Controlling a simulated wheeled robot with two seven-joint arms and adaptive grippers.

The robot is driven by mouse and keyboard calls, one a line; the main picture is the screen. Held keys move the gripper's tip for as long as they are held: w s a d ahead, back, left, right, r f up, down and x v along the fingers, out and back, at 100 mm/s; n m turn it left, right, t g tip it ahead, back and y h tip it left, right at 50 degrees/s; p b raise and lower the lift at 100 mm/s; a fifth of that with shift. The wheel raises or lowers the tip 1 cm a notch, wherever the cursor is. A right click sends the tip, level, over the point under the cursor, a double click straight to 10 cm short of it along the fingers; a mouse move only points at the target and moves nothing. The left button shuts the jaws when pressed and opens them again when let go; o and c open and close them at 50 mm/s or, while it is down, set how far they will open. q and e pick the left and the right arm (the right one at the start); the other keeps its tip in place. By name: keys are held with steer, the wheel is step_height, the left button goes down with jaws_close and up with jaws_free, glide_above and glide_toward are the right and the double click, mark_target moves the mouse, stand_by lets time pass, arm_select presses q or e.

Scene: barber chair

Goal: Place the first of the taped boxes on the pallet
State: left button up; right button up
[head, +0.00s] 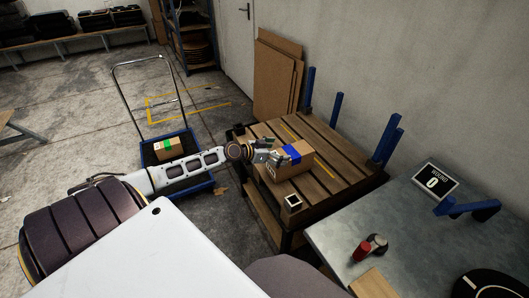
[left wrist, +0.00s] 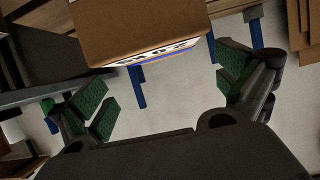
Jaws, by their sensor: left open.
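A cardboard box with blue tape (head: 292,161) rests on the wooden slatted pallet (head: 335,178), near its left front edge. In the left wrist view the box (left wrist: 140,30) fills the top middle, with a printed label on its lower edge. My left gripper (head: 266,155) is beside the box's left side. In the left wrist view its green-padded fingers (left wrist: 165,82) are spread wide and empty, with the box beyond them. A second box with green tape (head: 169,148) sits on the blue cart (head: 196,186). My right gripper is not in view.
A metal table (head: 335,235) at the right holds a sign (head: 436,182), a red object (head: 362,251) and blue parts. Blue posts (head: 388,140) stand at the pallet's far side. Cardboard sheets (head: 274,80) lean on the wall.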

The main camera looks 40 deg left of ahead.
arm_select(q)
steer(key=shift+v, duration=0.9)
steer(key=shift+s+a+r, duration=0.15)
steer(key=shift+s, duration=0.3)
steer(key=shift+s+a+r, duration=0.15)
steer(key=shift+s, duration=0.2)
steer(key=shift+v, duration=1.75)
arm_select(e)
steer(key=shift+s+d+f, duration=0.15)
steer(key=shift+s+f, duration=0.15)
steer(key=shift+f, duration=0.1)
arm_select(q)
steer(key=shift+w, duration=0.1)
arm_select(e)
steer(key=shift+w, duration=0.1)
